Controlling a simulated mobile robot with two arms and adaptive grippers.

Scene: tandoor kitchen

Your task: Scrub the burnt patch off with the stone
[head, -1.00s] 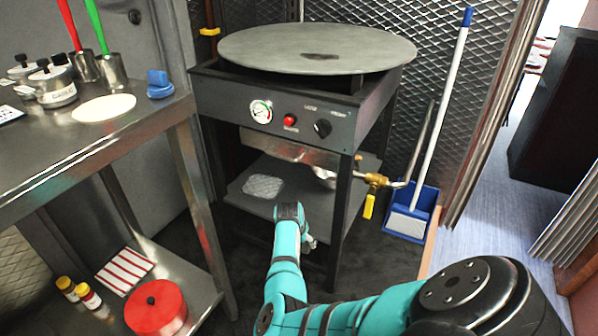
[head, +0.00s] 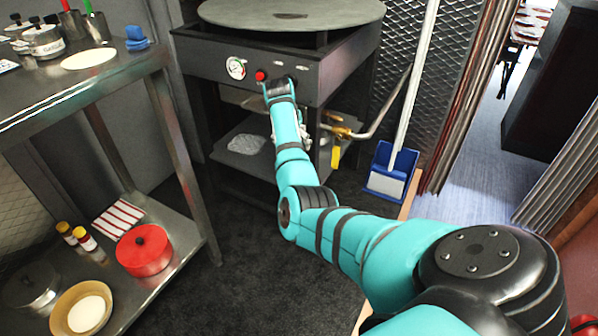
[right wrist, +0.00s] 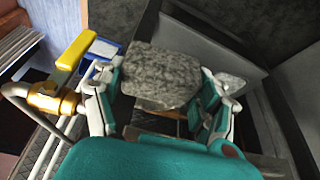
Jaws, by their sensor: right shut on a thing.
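The round grey griddle plate (head: 345,17) tops the black stove at the top of the head view. The dark burnt patch (head: 291,15) shows on it. In the right wrist view, the speckled grey stone (right wrist: 160,72) sits between the two fingers of my right gripper (right wrist: 162,88), which is shut on it. In the head view, my right arm reaches to the stove's front, below the plate; the stone is hidden there. The gripper is apart from the burnt patch. My left gripper is not in view.
The stove front (head: 315,82) has a gauge (head: 236,68) and a red button. A brass gas valve with a yellow handle (head: 336,154) is close to my right gripper. A blue dustpan (head: 392,168) stands at right, a steel table (head: 120,78) at left.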

